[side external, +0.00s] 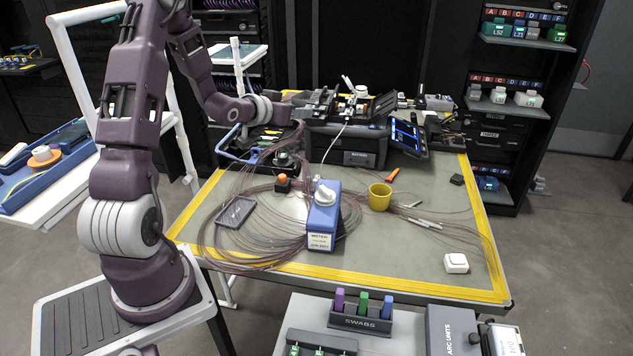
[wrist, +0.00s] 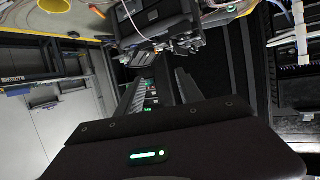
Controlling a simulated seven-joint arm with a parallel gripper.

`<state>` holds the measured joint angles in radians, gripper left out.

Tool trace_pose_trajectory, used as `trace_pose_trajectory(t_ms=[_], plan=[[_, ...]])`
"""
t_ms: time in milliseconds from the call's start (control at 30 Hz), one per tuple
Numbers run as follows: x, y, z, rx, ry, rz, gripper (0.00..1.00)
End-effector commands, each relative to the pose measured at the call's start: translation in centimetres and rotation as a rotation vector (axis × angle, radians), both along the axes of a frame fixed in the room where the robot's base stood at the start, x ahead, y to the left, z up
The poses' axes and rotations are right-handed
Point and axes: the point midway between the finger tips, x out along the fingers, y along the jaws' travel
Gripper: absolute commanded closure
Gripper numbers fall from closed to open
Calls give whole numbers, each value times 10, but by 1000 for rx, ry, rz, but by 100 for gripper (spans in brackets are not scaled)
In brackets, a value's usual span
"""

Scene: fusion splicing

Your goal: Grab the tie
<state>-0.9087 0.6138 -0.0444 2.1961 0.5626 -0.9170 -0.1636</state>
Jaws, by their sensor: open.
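I cannot pick out the tie with certainty in either view; it may be too small or hidden among the cables. My gripper (side external: 287,108) is at the back left of the work table, beside the black splicing equipment (side external: 325,104), and is partly hidden by its own wrist. In the wrist view my gripper (wrist: 157,82) shows as dark fingers apart, with nothing seen held between them. The black equipment (wrist: 160,22) is at the top of that view. Loose thin brown cables (side external: 265,235) lie in wide loops on the table.
A blue box with a white knob (side external: 322,228), a yellow cup (side external: 380,197), a dark tray (side external: 235,212) and a white block (side external: 456,263) stand on the table (side external: 400,265). A tilted screen (side external: 407,134) is at the back right. The table's front right is mostly clear.

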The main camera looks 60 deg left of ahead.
Motion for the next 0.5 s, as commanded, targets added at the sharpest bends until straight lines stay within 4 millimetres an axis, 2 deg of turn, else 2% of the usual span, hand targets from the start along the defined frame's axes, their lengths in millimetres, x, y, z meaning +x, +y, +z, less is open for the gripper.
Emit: trace_pose_trajectory(t_ms=[33,167,300,400,500], plan=[[-1,-1,-24,-9,9,1,56],[-1,-1,-90,-8,11,1,56],[-1,-2,-167,-3,6,-1,56],[0,-1,-202,1,2,-1,56],[2,0,-218,4,-1,-2,56]])
